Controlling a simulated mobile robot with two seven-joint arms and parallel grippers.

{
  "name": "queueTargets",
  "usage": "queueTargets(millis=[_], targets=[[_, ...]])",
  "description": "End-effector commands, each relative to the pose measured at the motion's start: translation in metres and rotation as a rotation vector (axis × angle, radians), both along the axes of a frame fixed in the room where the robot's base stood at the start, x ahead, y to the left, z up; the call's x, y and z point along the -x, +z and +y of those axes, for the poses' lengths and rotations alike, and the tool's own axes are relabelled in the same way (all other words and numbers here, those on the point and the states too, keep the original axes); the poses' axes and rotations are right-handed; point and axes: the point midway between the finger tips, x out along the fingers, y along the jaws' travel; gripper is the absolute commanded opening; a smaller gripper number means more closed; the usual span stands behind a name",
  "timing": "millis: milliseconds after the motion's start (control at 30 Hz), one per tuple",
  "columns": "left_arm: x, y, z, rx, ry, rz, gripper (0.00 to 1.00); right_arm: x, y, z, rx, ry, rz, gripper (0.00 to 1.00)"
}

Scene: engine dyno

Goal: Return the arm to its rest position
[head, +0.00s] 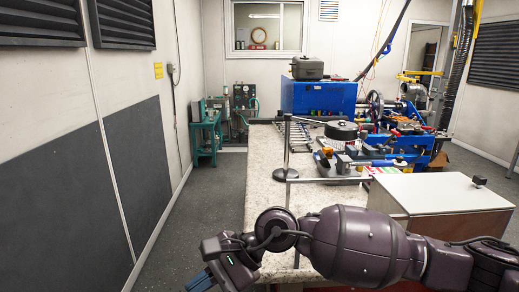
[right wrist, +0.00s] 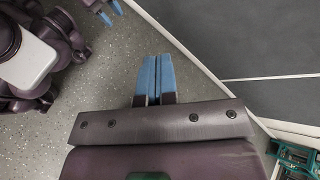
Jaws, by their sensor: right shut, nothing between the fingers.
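My right arm comes in from the right in the head view and stretches across the front of the stone-topped bench (head: 262,185). Its right gripper (head: 203,281) hangs over the floor left of the bench, at the bottom edge. In the right wrist view the blue fingers of the right gripper (right wrist: 155,60) lie together, with nothing between them. My left gripper (right wrist: 112,12) shows partly at the top edge of that view, its two blue fingertips apart with no object seen between them. The left gripper is not seen in the head view.
A black stand (head: 286,172), tools and the blue engine rig (head: 318,97) are farther back. A green cart (head: 206,135) stands by the back wall. The floor (head: 205,205) left of the bench is clear.

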Motion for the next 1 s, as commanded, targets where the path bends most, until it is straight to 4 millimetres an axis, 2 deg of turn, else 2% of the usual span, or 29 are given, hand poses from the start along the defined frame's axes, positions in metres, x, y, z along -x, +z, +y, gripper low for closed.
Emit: queueTargets(millis=[33, 100, 267, 400, 567, 667, 767, 900, 1000], targets=[[0.001, 0.0, 0.0, 0.0, 0.0, 0.001, 0.43, 0.011, 0.006, 0.007, -0.094, -0.049, 0.109, 0.0], [0.001, 0.0, 0.001, -0.001, 0.0, 0.002, 0.43, 0.019, 0.018, 0.014, -0.218, -0.125, 0.258, 0.0], [0.002, -0.001, 0.001, -0.002, 0.001, 0.004, 0.43, 0.023, 0.049, 0.015, -0.483, -0.303, 0.62, 0.0], [0.002, -0.001, 0.001, -0.002, 0.001, 0.004, 0.43, 0.011, 0.069, -0.003, -0.702, -0.464, 0.95, 0.0], [0.002, -0.001, 0.001, -0.002, 0.001, 0.004, 0.43, -0.013, 0.075, -0.042, -0.945, -0.648, 1.336, 0.0], [0.002, -0.001, 0.001, -0.002, 0.001, 0.004, 0.43, -0.029, 0.067, -0.075, -1.095, -0.761, 1.578, 0.0], [0.002, -0.001, 0.001, -0.002, 0.001, 0.004, 0.43, -0.041, 0.05, -0.111, -1.248, -0.873, 1.817, 0.0], [0.002, -0.001, 0.001, -0.002, 0.001, 0.003, 0.43, -0.048, 0.012, -0.165, -1.472, -1.022, 2.14, 0.0], [0.002, -0.001, 0.001, -0.002, 0.001, 0.003, 0.43, -0.043, -0.022, -0.204, -1.643, -1.126, 2.361, 0.0]])
